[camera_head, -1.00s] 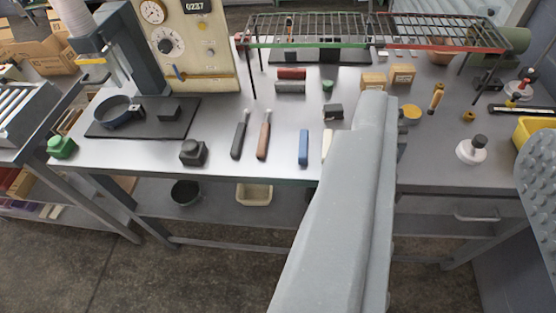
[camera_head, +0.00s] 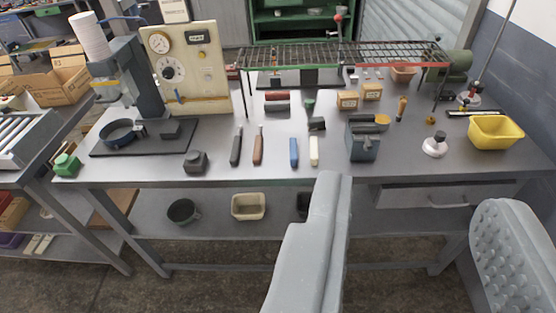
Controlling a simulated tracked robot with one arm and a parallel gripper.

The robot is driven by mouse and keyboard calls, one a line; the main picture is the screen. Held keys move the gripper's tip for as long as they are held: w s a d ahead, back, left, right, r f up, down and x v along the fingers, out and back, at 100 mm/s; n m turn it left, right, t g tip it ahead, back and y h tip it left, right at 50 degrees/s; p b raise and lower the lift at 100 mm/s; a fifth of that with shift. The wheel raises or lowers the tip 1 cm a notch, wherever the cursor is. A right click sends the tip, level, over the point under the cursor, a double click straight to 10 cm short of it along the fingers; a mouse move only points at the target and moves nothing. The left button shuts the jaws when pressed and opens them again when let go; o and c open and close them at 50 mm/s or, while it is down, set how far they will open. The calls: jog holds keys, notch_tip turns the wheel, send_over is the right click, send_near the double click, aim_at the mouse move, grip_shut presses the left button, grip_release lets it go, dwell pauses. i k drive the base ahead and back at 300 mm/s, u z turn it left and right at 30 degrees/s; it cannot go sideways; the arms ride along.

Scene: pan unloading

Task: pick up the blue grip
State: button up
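The blue grip (camera_head: 294,152) lies on the grey metal bench top, near its front edge, left of the picture's middle. It is a short blue bar pointing toward the back, and all of it shows. A cream grip (camera_head: 314,151) lies just right of it, with a narrow gap. A brown one (camera_head: 258,150) and a black one (camera_head: 236,150) lie to its left. My gripper (camera_head: 414,192) is open and empty; its smooth grey finger and its studded finger stand wide apart. It is in front of the bench, to the right of the blue grip and apart from it.
A dark grey block-like holder (camera_head: 363,146) stands right of the cream grip. A wire rack (camera_head: 340,54) on legs spans the back. A press (camera_head: 130,80) and a gauge panel (camera_head: 187,70) stand left. A yellow bin (camera_head: 496,132) sits right. Bench in front of the grips is clear.

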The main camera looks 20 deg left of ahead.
aim_at(293, 141)
jog(key=z, duration=0.15)
jog(key=i, duration=0.95)
jog(key=u, duration=0.1)
